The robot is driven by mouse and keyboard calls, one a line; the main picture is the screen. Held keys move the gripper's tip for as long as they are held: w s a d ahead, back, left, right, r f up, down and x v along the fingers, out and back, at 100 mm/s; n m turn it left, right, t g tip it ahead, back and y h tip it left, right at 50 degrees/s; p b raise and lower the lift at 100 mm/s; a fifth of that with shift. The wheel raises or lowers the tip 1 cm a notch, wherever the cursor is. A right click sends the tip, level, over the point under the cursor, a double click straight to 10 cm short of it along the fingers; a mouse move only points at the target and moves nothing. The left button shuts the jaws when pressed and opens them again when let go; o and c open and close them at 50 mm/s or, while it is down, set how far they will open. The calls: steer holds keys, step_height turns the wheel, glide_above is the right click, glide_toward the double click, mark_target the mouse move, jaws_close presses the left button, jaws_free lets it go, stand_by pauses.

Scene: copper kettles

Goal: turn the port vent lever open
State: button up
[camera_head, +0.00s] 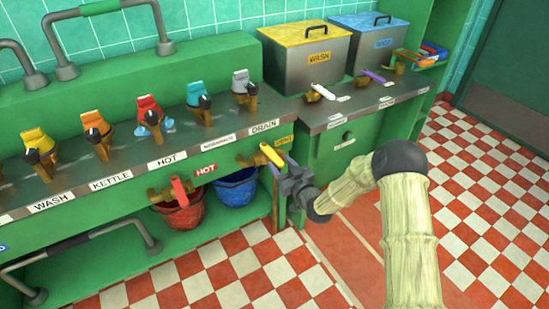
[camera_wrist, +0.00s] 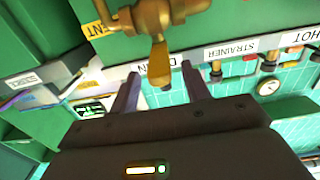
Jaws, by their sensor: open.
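A yellow-handled lever (camera_head: 271,155) sits on a brass valve on the green front panel, beside a yellow label (camera_head: 284,141). In the wrist view the label (camera_wrist: 97,29) ends in "ENT"; its start is cut off. There the brass valve (camera_wrist: 160,15) fills the top, and its yellowish lever (camera_wrist: 159,66) points down the picture. My gripper (camera_head: 284,170) is right by the lever in the head view. In the wrist view my gripper (camera_wrist: 160,72) is open, with a finger on either side of the lever's end. I cannot tell whether either finger touches it.
A red lever (camera_head: 179,190) marked HOT is to the left. Red (camera_head: 182,214) and blue (camera_head: 236,189) buckets stand below. Several coloured taps line the counter above, over labels such as DRAIN (camera_head: 265,127). Metal bins (camera_head: 305,62) stand behind. The checkered floor is clear at the right.

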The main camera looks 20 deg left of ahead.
mark_target(275, 156)
steer(key=shift+x, duration=2.35)
jaws_close()
